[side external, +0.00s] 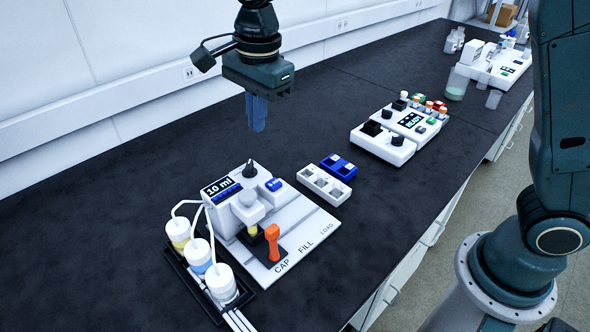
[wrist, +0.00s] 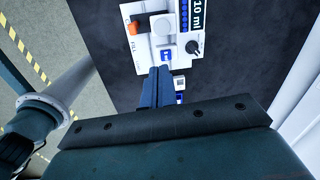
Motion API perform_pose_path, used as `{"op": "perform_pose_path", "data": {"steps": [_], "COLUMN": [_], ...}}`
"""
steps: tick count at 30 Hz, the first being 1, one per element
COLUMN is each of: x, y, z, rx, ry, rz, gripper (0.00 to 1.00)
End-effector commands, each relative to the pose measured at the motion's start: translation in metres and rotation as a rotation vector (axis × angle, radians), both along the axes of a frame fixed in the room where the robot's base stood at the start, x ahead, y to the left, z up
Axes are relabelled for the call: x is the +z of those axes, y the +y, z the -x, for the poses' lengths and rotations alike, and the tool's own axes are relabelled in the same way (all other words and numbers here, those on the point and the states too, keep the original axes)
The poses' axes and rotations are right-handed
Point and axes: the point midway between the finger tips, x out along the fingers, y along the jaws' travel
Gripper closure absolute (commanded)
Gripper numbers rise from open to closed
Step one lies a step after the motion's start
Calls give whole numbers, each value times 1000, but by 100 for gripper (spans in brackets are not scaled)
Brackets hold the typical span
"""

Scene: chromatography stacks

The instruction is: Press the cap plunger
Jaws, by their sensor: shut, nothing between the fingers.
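The filling station (side external: 310,230) stands on the bench with a white base marked CAP, FILL and LOAD. A pale rounded knob (side external: 247,197), which looks like the cap plunger, stands at its middle; it also shows in the wrist view (wrist: 162,25). An orange handle (side external: 272,240) stands upright near the CAP mark, beside a small yellow piece (side external: 252,230) on a dark carriage. My gripper (side external: 257,129) is shut and empty, pointing down in the air above and behind the station, touching nothing. Its blue fingers (wrist: 157,72) hide part of the station's edge in the wrist view.
A display reading 10 ml (side external: 218,187), a dark dial (side external: 250,170) and a blue button (side external: 273,184) are on the station. White-capped bottles (side external: 220,283) with tubes stand in front. White and blue racks (side external: 324,186) and another device (side external: 395,140) lie to the right.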

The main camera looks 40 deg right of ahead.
Motion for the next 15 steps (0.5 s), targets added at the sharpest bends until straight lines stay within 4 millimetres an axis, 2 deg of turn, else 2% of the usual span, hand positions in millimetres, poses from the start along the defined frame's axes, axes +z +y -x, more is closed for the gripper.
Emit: {"op": "perform_pose_path", "data": {"steps": [6,15], "x": [-15,-18], "y": [17,21], "z": [-10,-12], "rx": [-88,-109], "ry": [27,32], "rz": [2,2], "gripper": [100,100]}}
